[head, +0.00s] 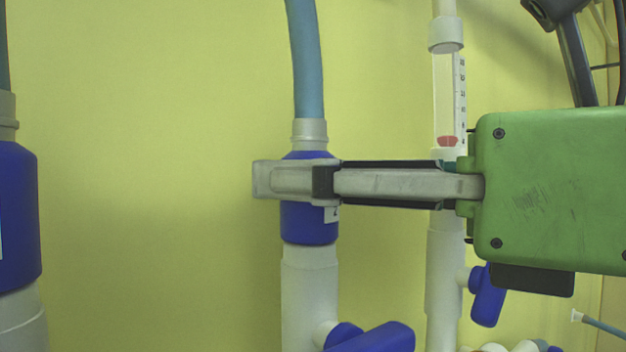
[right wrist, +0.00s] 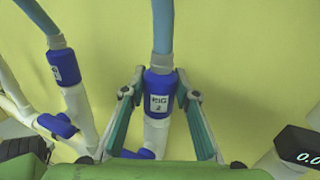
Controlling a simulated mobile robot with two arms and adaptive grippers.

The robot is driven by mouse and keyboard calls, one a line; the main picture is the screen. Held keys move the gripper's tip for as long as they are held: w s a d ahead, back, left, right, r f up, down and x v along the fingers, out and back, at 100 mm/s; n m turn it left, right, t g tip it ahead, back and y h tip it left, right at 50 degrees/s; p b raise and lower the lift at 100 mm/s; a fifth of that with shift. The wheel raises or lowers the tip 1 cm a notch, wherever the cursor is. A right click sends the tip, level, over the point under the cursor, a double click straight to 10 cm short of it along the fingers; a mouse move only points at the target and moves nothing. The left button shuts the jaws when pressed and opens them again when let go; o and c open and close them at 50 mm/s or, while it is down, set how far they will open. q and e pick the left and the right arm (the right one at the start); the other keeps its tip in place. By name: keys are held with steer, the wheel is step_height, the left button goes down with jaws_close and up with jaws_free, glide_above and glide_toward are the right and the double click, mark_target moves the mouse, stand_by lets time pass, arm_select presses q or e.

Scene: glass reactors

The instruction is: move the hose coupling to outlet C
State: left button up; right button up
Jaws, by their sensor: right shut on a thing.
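The hose coupling (head: 309,224) is a blue sleeve with a grey collar and a blue-grey hose (head: 305,60) rising from it. It stands upright directly above a white pipe (head: 309,290). My right gripper (head: 290,180) reaches in from the right and is shut on the coupling, with one finger across its front. In the right wrist view, the coupling (right wrist: 158,82) sits between the two fingers and bears a white label (right wrist: 159,103). I cannot tell whether it is locked to the pipe. No outlet letter C is readable. My left gripper is not in view.
Another blue coupling (head: 18,215) with its hose stands at the left edge. A blue valve handle (head: 370,338) juts from the pipe below. A clear graduated tube (head: 446,100) with a red float stands behind my right gripper. The wall between the left two pipes is clear.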

steer(key=o, duration=1.3)
steer(key=shift+f, duration=0.1)
steer(key=v, duration=1.2)
